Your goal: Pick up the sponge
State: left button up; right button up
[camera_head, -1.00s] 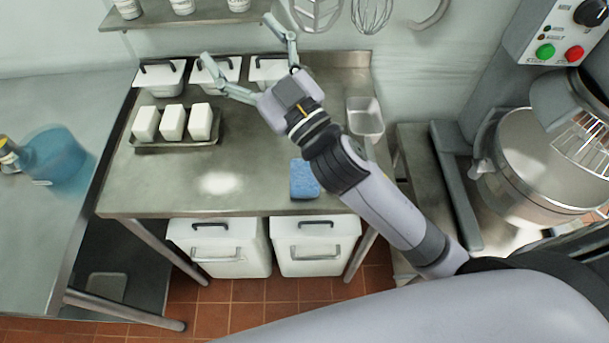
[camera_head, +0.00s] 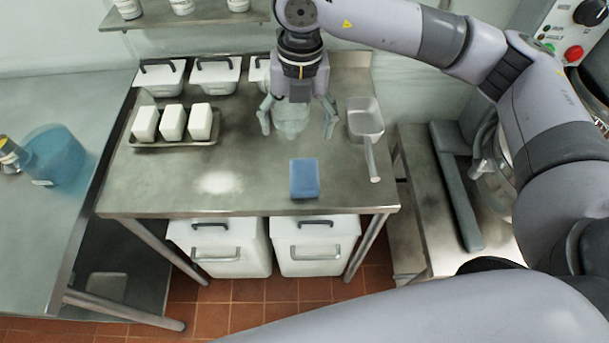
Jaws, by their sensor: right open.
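The blue sponge (camera_head: 304,178) lies flat on the steel table (camera_head: 250,185), near its front edge and right of the middle. My right gripper (camera_head: 297,134) hangs from above with its fingers pointing down. It is open, with its two fingers spread wide, and sits behind the sponge, apart from it. A pale, see-through round shape (camera_head: 292,117) shows between the fingers; I cannot tell whether it is a vessel. My left gripper does not show.
A tray (camera_head: 175,142) with three white blocks (camera_head: 172,122) is at the back left. White lidded bins (camera_head: 215,75) line the back. A metal pan (camera_head: 364,118) with a handle stands right of the gripper. The table's front left is clear.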

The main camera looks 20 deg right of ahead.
jog(key=d+f, duration=0.1)
jog(key=d, duration=0.1)
jog(key=p, duration=0.4)
send_over(304, 174)
jog(key=shift+h, duration=0.3)
notch_tip(304, 174, down, 10)
jog(key=shift+f, duration=0.25)
jog(key=shift+f+p, duration=0.45)
notch_tip(304, 174, down, 4)
jog(key=shift+r+p, duration=0.2)
jog(key=shift+p, duration=0.75)
jog(key=shift+f, duration=0.55)
jog(key=c, duration=1.2)
